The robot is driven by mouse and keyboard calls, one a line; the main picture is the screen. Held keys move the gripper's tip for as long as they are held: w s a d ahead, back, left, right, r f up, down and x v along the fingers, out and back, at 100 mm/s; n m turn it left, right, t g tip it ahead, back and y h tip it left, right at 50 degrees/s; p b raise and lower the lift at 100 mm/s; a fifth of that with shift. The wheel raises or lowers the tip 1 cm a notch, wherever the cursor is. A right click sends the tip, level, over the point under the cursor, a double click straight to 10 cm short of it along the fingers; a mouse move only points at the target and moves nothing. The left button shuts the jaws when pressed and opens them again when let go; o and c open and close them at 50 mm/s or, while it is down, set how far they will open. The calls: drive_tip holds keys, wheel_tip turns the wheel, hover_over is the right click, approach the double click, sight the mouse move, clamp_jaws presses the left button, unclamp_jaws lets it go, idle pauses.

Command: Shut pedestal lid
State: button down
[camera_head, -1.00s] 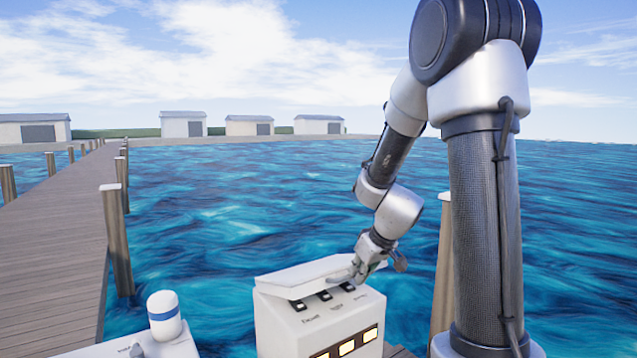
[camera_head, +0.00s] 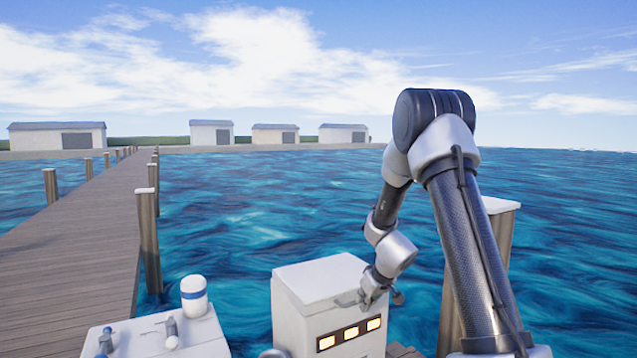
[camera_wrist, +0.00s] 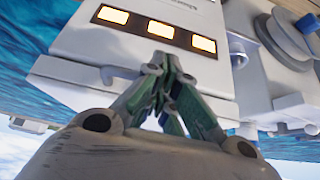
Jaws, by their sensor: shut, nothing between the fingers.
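The white pedestal (camera_head: 298,328) stands low in the head view, with three lit windows on its front. Its lid (camera_head: 322,277) lies down over the top, and the switches under it are hidden. I see no clear gap under the lid's edge. My gripper (camera_head: 352,302) is at the lid's front right edge, close above the lit windows; whether it touches is unclear. In the wrist view my gripper (camera_wrist: 163,72) has its fingertips together and empty, in front of the pedestal's front face (camera_wrist: 75,38).
A white console (camera_head: 200,335) with a blue-banded white cylinder (camera_head: 194,296) and small levers is left of the pedestal. A wooden pier (camera_head: 70,250) runs away on the left. A wooden post (camera_head: 500,230) stands behind my arm. Water surrounds all this.

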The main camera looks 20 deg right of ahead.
drive_tip(key=shift+r, duration=0.1)
drive_tip(key=s+a+r+m+g+y, duration=0.1)
drive_tip(key=s+r+m+g, duration=0.3)
drive_tip(key=s, duration=0.8)
drive_tip(key=s+a+r+m+y, duration=0.15)
drive_tip(key=s+r, duration=0.35)
drive_tip(key=s, duration=0.7)
drive_tip(key=s+a+r+n+t+h, duration=0.2)
drive_tip(key=s+r+n+h, duration=0.1)
drive_tip(key=s+r, duration=1)
drive_tip(key=shift+r+h, duration=0.45)
drive_tip(key=shift+r, duration=0.2)
